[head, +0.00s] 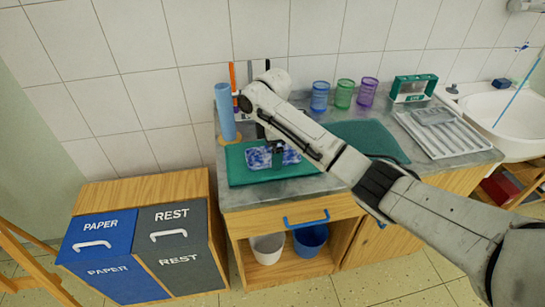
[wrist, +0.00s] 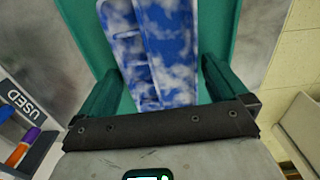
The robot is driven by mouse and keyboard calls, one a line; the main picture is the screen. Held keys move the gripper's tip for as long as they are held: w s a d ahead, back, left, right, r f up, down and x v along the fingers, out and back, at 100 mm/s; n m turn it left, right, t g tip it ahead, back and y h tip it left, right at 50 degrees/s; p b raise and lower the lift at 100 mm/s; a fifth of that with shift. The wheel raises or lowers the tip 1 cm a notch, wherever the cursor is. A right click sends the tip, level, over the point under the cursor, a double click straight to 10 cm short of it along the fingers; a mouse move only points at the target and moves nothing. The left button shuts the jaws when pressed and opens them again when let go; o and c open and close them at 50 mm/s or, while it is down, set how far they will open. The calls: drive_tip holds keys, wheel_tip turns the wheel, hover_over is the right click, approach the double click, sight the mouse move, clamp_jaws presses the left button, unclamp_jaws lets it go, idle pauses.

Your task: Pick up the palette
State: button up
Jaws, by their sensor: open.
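The palette (head: 257,158), mottled blue and white, lies on a green mat (head: 240,177) at the left end of the counter. My gripper (head: 278,158) is over it from above and hides its middle. In the wrist view the palette (wrist: 172,50) shows as two long blue-and-white strips, one with compartment-like ridges. My gripper (wrist: 162,65) is open, with a dark green finger on either side of the palette. I cannot tell whether either finger touches it.
A blue roll (head: 225,112) stands left of the mat, near a brush holder. Blue, green and purple cups (head: 343,94) stand behind my arm. A drying rack (head: 440,132) and sink (head: 508,108) are right. Bins (head: 178,235) stand left of the counter. A holder marked USED (wrist: 25,112) is close by.

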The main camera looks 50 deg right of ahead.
drive_tip(key=shift+f, duration=0.1)
drive_tip(key=shift+c, duration=0.3)
drive_tip(key=c, duration=0.7)
drive_tip(key=shift+c, duration=0.3)
